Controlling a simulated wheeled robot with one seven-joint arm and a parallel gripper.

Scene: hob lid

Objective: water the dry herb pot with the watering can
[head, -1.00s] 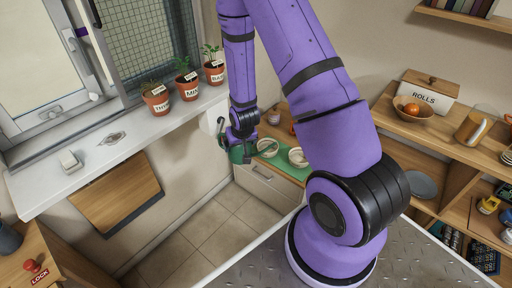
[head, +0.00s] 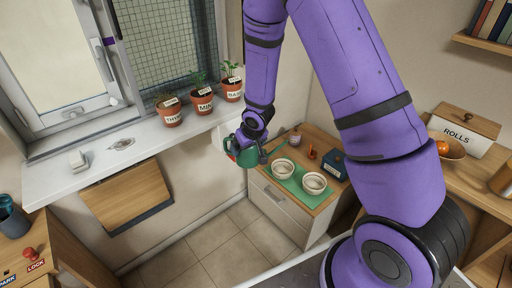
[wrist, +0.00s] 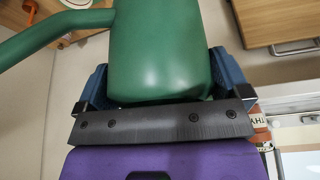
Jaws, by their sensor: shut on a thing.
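The green watering can (head: 246,154) is held by my gripper (head: 254,140) in the air, just in front of the sill's right end and left of the bowls. In the wrist view the can (wrist: 160,50) fills the space between my blue fingers, with its spout reaching left. Three terracotta herb pots stand on the sill, left of and above the can: the thyme pot (head: 169,113), the mint pot (head: 202,101) and the basil pot (head: 232,91). The thyme plant looks sparse and brownish; the other two look greener.
The white sill (head: 100,160) also holds a small white block (head: 78,160). Below the can's right side, a low cabinet bears two bowls on a green mat (head: 297,184) and a dark blue box (head: 332,164). A wooden flap (head: 127,195) hangs under the sill.

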